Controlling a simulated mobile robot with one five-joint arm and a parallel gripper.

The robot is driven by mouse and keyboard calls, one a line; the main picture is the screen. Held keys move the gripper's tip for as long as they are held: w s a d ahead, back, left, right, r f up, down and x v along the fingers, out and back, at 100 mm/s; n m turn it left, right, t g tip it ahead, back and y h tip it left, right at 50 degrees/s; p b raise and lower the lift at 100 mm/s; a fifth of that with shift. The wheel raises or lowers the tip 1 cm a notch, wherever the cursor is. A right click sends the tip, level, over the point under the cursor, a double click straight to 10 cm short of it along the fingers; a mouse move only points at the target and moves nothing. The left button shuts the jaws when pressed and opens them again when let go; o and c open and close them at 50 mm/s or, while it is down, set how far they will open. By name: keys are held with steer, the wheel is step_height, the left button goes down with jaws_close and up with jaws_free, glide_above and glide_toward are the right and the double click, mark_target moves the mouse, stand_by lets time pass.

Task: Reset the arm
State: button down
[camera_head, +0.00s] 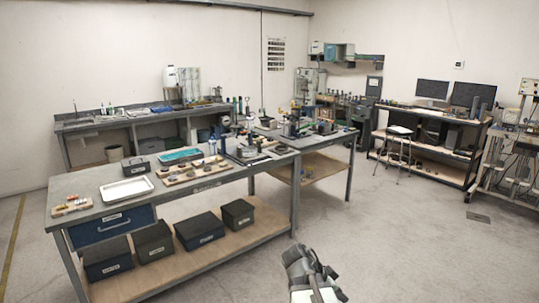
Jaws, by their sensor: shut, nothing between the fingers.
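My gripper (322,290) shows at the bottom of the head view, a little right of the middle. It is shut and empty, in front of the grey floor. Part of my arm, white and dark grey, shows just above and left of it. The arm's lower end is cut off by the bottom edge of the picture. No part of the arm appears to touch the workbench.
A long grey workbench (90,188) stands to the left, bearing a white tray (126,190) and tools. Dark bins (201,230) sit on its lower shelf. A stool (398,142) and a monitor desk (440,165) stand at the right. The floor (430,245) at front right is clear.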

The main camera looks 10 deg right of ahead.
steer(key=a+f+n+y, duration=0.2)
steer(key=a+n+y, duration=0.2)
steer(key=a+n, duration=0.4)
steer(key=a+f+n+y, duration=0.3)
steer(key=a+n, duration=0.5)
steer(key=a, duration=0.4)
steer(key=shift+a+n+t+y, duration=0.3)
steer(key=shift+a+y, duration=0.1)
steer(key=shift+y, duration=0.1)
